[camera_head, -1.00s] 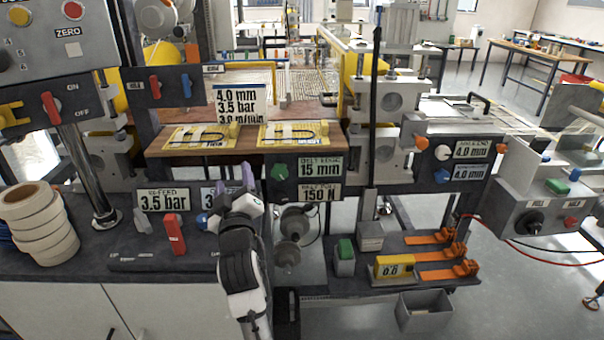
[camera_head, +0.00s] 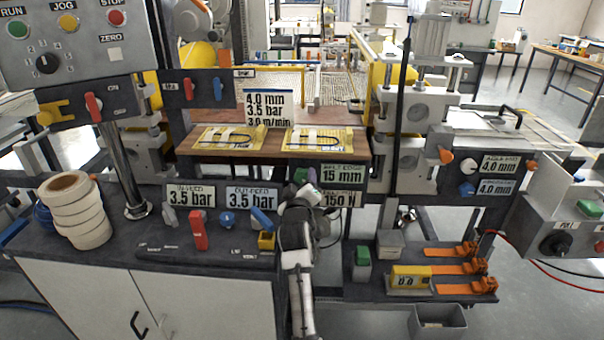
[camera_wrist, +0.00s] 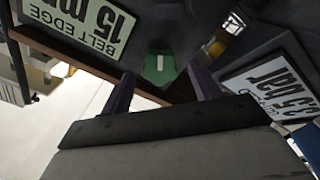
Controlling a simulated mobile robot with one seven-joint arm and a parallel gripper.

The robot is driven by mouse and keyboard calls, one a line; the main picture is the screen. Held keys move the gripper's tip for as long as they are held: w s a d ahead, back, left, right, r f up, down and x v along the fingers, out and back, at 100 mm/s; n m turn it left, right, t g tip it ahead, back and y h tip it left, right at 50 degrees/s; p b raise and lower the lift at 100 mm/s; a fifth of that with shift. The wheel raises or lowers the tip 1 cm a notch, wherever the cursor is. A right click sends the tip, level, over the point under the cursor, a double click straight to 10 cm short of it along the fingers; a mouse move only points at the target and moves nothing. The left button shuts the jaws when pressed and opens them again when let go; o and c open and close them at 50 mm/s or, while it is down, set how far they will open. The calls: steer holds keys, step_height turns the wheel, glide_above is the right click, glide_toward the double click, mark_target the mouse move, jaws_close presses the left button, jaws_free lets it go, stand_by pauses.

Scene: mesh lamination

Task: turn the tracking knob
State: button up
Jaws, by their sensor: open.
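The green knob (camera_head: 300,174) sits on the dark panel left of the belt edge display (camera_head: 343,175), which reads 15 mm. My gripper (camera_head: 297,187) is right in front of it in the head view and hides its lower part. In the wrist view, the green knob (camera_wrist: 159,69) with its white mark lies ahead, between the two dark purple fingers of my gripper (camera_wrist: 163,83). The fingers are spread apart with nothing held. I cannot tell whether they touch the knob.
A yellow block (camera_head: 266,240) is close beside my arm. A lower shelf (camera_head: 350,292) at right holds a green-topped block (camera_head: 362,258) and orange clamps (camera_head: 455,268).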

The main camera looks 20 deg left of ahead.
mark_target(302, 178)
steer(key=shift+x, duration=1.5)
steer(key=c, duration=1)
steer(key=shift+f+m, duration=0.1)
steer(key=shift+m, duration=0.3)
steer(key=m+b, duration=0.2)
steer(key=shift+f+m+b, duration=0.1)
steer(key=shift+m+b, duration=0.25)
steer(key=shift+m, duration=0.05)
steer(key=m+b, duration=0.1)
steer(key=m, duration=0.1)
steer(key=shift+m+b, duration=0.3)
steer(key=shift+b, duration=0.1)
steer(key=m+b, duration=0.3)
steer(key=m, duration=0.2)
steer(key=shift+m, duration=0.4)
